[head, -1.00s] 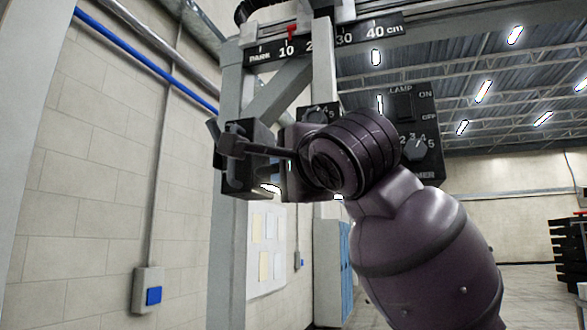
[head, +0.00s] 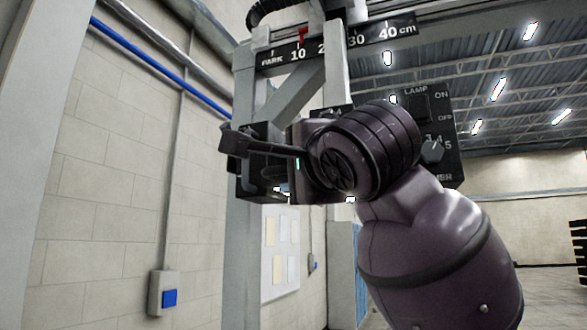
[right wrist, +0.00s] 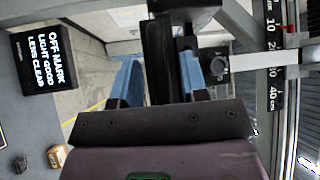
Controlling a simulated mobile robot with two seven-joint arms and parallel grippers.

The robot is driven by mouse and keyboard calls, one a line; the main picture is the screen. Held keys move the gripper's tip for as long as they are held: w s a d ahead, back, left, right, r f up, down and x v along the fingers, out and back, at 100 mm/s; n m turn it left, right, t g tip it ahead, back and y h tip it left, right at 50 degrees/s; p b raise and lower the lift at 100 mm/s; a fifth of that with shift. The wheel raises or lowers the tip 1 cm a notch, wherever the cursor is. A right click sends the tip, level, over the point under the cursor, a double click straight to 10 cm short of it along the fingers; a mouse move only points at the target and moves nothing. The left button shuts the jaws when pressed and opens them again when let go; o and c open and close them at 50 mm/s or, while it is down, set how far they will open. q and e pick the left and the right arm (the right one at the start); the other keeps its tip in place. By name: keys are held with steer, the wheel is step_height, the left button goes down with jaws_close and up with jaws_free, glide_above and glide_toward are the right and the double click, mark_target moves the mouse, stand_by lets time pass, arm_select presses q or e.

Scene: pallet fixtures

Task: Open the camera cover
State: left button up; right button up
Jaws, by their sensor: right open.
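A black box-shaped housing (head: 265,182), apparently the camera's, is mounted at the grey post in the head view. A dark bar with a block at its end (head: 236,141) crosses its front; I cannot tell whether it is the cover or a gripper finger. My right gripper (right wrist: 158,88) is open in the right wrist view, its blue-looking fingers apart around a long black part. In the head view my dark right wrist is close beside the housing on the right and hides part of it. Whether it touches is unclear. My left gripper is not in view.
A black scale (head: 336,44) marked in cm with a red pointer runs above. A lamp and dimmer panel (head: 446,170) is partly behind my wrist. The grey post (head: 243,262) stands below the housing. A black sign (right wrist: 43,60) shows in the right wrist view.

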steer(key=b+v, duration=0.1)
steer(key=v, duration=1)
steer(key=shift+w, duration=0.1)
